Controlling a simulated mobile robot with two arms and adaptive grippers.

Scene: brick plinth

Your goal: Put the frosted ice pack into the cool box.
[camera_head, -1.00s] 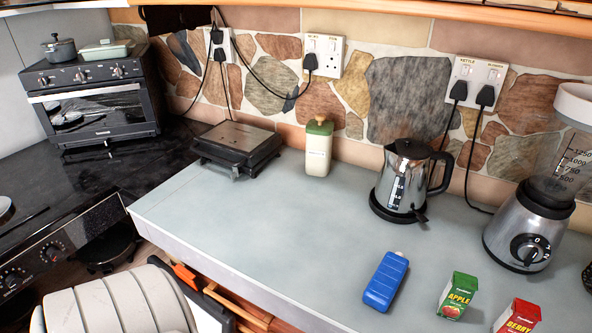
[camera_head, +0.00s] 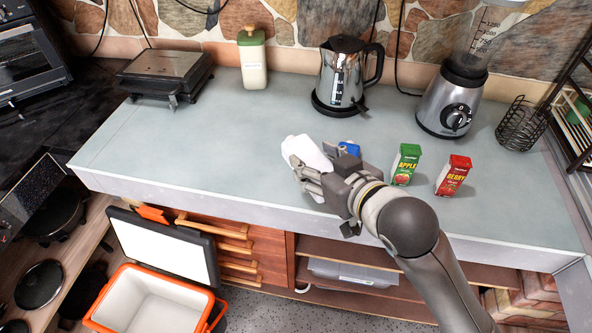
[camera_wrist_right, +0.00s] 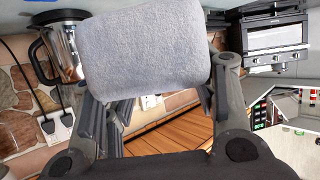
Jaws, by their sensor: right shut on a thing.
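My right gripper (camera_head: 318,172) is shut on the frosted ice pack (camera_head: 304,152), a whitish slab, and holds it over the counter, left of the juice cartons. In the right wrist view the frosted ice pack (camera_wrist_right: 145,48) shows large, pale grey and fuzzy, between the fingers (camera_wrist_right: 158,98). The cool box (camera_head: 155,295) stands low at the lower left of the head view, orange outside and white inside. Its lid (camera_head: 160,250) is open and its visible inside looks empty. My left gripper is not in view.
A blue bottle-like thing (camera_head: 351,148) is mostly hidden behind my right gripper. Apple (camera_head: 405,165) and berry (camera_head: 453,176) cartons stand to its right. A kettle (camera_head: 341,78) and blender (camera_head: 450,105) stand behind.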

